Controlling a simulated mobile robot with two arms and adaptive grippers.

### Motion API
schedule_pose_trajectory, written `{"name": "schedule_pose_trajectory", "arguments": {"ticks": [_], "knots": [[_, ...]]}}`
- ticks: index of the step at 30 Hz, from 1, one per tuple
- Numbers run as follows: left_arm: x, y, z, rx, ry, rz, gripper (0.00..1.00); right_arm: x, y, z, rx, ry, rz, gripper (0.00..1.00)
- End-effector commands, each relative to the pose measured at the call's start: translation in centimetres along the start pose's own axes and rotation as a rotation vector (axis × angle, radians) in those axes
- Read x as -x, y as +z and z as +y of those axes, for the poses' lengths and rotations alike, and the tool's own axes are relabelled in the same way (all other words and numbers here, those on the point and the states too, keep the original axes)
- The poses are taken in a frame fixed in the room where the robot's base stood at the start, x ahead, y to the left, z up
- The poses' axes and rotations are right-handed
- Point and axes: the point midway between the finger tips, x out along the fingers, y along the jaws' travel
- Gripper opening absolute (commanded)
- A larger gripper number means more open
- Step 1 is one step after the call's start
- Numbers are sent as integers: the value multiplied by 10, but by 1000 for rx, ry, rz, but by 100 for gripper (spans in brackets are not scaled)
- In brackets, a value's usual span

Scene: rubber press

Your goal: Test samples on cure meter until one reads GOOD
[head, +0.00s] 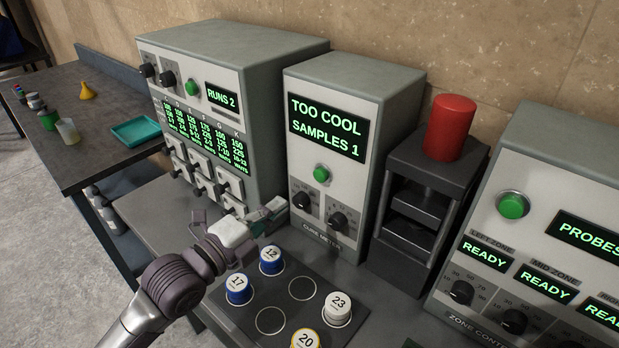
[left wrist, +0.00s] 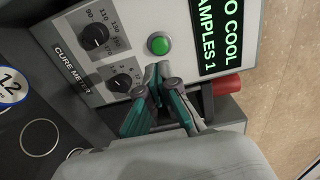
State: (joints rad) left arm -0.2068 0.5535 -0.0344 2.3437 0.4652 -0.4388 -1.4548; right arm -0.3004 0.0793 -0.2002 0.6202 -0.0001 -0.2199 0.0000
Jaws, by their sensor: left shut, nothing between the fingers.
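The cure meter (head: 333,110) stands upright at the middle of the head view. Its display (head: 326,127) reads "TOO COOL" and "SAMPLES 1". It has a green button (head: 321,174) and two black knobs below it. My left gripper (head: 277,206) is shut and empty, in front of the cure meter's lower left. In the left wrist view its fingertips (left wrist: 159,70) appear close to the green button (left wrist: 159,44); contact cannot be told. Sample pucks numbered 17 (head: 238,288), 12 (head: 271,260), 23 (head: 337,308) and 20 (head: 305,340) sit on a dark tray (head: 262,291). My right gripper is not in view.
A control box (head: 231,67) reading "RUNS 2" stands left of the meter. A dark press stand with a red cylinder (head: 449,127) is right of it. A zone control box (head: 559,190) is farther right. A side table (head: 70,100) holds small items and a teal tray (head: 135,131).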

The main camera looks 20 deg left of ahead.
Motion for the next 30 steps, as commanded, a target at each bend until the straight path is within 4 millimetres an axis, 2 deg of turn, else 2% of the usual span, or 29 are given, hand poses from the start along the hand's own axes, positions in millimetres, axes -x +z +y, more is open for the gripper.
{"name": "schedule_pose_trajectory", "arguments": {"ticks": [1,6,13,18,30], "knots": [[-13,-1,-7,4,-5,1,0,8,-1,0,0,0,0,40],[-50,0,-5,6,-3,0,0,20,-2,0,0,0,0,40],[-86,-1,-3,3,-1,1,0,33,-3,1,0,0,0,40],[-97,-1,-1,1,0,2,0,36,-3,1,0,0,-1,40],[-100,-1,0,-1,-1,3,0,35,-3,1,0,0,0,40]]}}
